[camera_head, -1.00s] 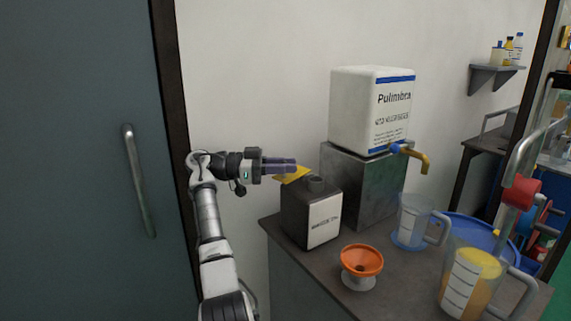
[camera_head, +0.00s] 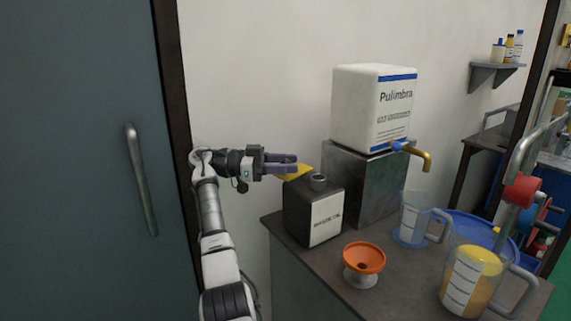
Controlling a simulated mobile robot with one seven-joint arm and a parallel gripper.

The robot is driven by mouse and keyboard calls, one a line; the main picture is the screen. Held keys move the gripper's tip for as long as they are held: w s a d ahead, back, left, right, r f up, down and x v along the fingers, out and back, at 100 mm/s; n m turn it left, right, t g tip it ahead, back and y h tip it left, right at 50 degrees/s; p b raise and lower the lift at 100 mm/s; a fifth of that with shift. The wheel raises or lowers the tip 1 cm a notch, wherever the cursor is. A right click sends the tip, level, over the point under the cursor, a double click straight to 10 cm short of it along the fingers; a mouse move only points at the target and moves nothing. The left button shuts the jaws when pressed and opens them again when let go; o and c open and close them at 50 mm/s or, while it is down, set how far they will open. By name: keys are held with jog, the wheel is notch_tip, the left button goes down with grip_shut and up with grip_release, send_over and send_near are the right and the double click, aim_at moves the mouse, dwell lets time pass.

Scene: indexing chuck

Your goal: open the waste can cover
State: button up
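The waste can (camera_head: 298,214) is a dark grey box with a white label on its front, standing on the counter's left end. Its yellow cover (camera_head: 299,173) is off the round spout (camera_head: 318,181), tilted up at the spout's left, and the spout's mouth shows uncovered. My gripper (camera_head: 288,164) is level, reaching in from the left at the cover's height. Its purple fingers show a gap between them, and their tips overlap the cover's upper left part in the picture. I cannot tell whether they touch it.
A white Pulimbra canister (camera_head: 374,108) with a brass tap stands on a metal block behind the can. A grey door (camera_head: 75,160) is at left.

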notch_tip(320, 180, up, 20)
jog(key=p, duration=0.3)
jog(key=shift+p, duration=0.35)
jog(key=shift+s+f, duration=0.1)
dwell(0.3)
